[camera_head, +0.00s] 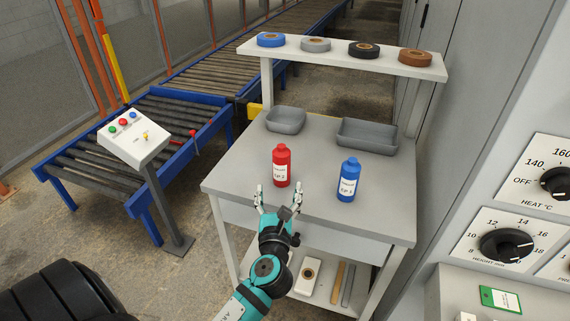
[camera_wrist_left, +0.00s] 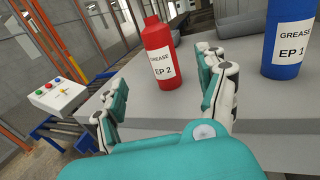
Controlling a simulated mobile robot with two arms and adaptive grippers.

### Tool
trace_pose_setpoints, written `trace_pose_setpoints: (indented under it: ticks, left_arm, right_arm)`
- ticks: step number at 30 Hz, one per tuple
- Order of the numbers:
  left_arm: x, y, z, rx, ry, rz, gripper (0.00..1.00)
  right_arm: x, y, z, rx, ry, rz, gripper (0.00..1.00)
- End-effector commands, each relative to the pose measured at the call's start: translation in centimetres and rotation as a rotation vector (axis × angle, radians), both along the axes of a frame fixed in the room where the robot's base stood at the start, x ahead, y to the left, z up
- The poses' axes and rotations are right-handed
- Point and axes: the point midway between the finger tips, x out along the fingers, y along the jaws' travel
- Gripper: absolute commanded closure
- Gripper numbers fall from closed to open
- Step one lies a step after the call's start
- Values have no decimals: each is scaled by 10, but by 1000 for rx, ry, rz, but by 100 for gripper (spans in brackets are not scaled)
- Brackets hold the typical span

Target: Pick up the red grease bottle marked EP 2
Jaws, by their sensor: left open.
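The red grease bottle (camera_head: 281,164), labelled EP 2, stands upright on the grey workbench (camera_head: 232,172). A blue grease bottle (camera_head: 348,180), labelled EP 1, stands upright to its right. My left gripper (camera_head: 278,199) is open and empty at the front edge of the bench, just short of the red bottle. In the left wrist view the red bottle (camera_wrist_left: 162,55) shows beyond and between the open fingers (camera_wrist_left: 165,100), with a gap to them. The blue bottle (camera_wrist_left: 287,40) is outside the fingers, to the right. My right gripper is not in view.
Two grey trays (camera_head: 286,121) (camera_head: 367,136) sit behind the bottles. A raised shelf (camera_head: 340,57) holds several tape rolls. A control box (camera_head: 133,138) on a post and a roller conveyor (camera_head: 150,125) stand left. A dial panel (camera_head: 510,240) is at the right.

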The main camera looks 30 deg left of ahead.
Motion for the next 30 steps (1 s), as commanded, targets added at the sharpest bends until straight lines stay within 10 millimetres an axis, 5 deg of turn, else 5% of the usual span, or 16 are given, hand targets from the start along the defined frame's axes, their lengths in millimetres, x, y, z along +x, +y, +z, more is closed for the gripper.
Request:
trace_pose_setpoints:
  ticks: [9,30]
  left_arm:
    - [51,29,0,-1,-1,-1,26]
    - [103,59,-12,-4,0,-2,26]
  right_arm:
    - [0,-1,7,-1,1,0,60]
    - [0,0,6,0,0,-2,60]
